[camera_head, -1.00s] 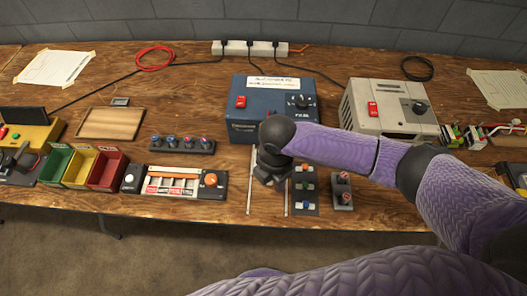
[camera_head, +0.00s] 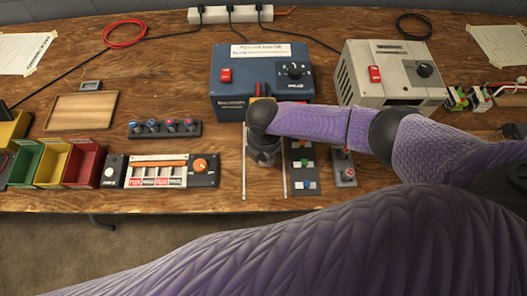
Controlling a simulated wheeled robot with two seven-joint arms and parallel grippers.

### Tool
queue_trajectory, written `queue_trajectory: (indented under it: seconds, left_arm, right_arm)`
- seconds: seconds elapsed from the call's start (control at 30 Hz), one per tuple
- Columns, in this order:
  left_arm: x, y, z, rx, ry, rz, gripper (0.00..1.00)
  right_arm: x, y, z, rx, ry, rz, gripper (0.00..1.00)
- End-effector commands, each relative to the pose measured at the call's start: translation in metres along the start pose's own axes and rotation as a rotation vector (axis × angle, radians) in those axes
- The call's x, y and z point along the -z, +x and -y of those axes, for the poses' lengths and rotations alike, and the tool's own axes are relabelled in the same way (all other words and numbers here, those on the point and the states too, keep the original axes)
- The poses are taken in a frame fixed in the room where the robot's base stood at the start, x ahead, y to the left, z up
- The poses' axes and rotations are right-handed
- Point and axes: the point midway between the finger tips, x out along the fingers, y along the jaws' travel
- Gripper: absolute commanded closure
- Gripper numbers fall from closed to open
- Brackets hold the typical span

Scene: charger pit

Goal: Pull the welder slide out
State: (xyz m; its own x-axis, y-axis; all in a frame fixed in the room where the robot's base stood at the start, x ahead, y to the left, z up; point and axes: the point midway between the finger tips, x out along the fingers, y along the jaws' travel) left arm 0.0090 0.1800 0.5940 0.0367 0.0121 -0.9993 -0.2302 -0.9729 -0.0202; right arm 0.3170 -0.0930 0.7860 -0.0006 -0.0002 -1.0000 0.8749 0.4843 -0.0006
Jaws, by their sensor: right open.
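The blue box (camera_head: 230,75), apparently the welder, stands at the back middle with a red switch, a dark knob and a white label too small to read. Two thin pale rails (camera_head: 244,175) run from its front toward the table's front edge. A small red and yellow part (camera_head: 262,91) shows at the box's front, partly hidden behind my right arm; I cannot tell whether it is the slide. My right gripper (camera_head: 264,154) is open, low between the rails in front of the box. Its fingertips are mostly hidden by its own wrist. My left gripper is out of view.
A grey box (camera_head: 385,93) stands right of the blue one. A switch panel (camera_head: 303,175) and a two-knob block (camera_head: 344,177) sit close right of the rails. A control strip (camera_head: 157,172), knob row (camera_head: 165,128) and coloured bins (camera_head: 84,165) lie left.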

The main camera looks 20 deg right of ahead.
Motion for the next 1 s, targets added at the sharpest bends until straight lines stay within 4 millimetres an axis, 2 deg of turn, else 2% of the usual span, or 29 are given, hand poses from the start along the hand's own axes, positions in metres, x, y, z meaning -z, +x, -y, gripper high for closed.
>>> queue_trajectory:
  seconds: [0.07, 0.2, 0.3, 1.0]
  left_arm:
    - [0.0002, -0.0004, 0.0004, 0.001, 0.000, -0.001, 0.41]
    - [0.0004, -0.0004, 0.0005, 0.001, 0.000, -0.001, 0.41]
    - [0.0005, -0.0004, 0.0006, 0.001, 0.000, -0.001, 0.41]
    - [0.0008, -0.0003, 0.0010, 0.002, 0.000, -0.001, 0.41]
  right_arm:
    - [0.0000, -0.0005, 0.0000, 0.000, 0.000, 0.000, 0.53]
    - [-0.0001, -0.0006, 0.0000, 0.000, 0.000, 0.000, 0.83]
    - [-0.0001, -0.0007, 0.0000, 0.000, 0.000, 0.000, 1.00]
    - [-0.0004, -0.0008, -0.0001, 0.000, 0.000, 0.001, 1.00]
